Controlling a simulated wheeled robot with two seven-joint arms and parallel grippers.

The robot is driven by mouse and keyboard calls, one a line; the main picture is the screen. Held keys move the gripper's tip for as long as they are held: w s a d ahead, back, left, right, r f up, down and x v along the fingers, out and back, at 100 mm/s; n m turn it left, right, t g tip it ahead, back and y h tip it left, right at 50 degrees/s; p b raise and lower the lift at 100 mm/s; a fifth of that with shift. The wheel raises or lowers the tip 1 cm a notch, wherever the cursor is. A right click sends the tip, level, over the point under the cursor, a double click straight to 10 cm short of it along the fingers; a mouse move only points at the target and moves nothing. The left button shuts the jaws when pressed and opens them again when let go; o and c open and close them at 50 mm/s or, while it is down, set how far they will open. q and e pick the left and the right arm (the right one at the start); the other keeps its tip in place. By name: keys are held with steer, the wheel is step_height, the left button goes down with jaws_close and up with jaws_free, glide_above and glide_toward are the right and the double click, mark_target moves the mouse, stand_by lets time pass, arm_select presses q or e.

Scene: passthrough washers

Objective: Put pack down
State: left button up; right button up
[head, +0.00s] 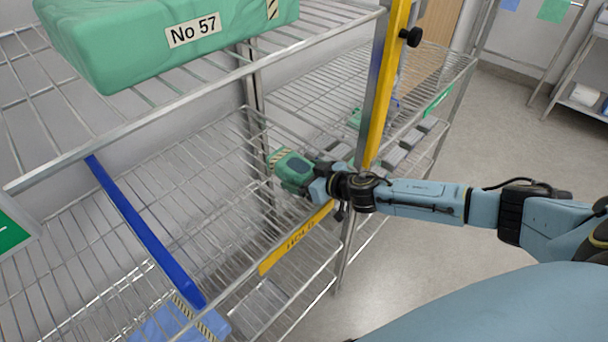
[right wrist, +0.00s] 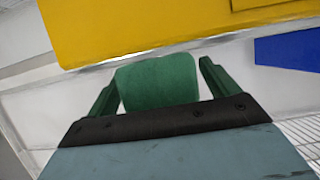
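A small green pack (head: 290,166) with a striped band is at the end of my right gripper (head: 312,182), over the wire shelf by the yellow HOLD label (head: 297,237). In the right wrist view the green pack (right wrist: 158,82) fills the space between the two dark green fingers of the gripper (right wrist: 160,80), their tips close against its sides. The gripper looks shut on it. I cannot tell whether the pack touches the wires. My left gripper is not in view.
A big green pack marked No 57 (head: 185,35) lies on the upper shelf. A yellow post (head: 385,90) stands just beside my right gripper. A blue bar (head: 145,230) crosses the lower shelf at left. Several grey and green items (head: 405,143) lie beyond the post.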

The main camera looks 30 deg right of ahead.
steer(key=v, duration=1.2)
steer(key=shift+b, duration=0.45)
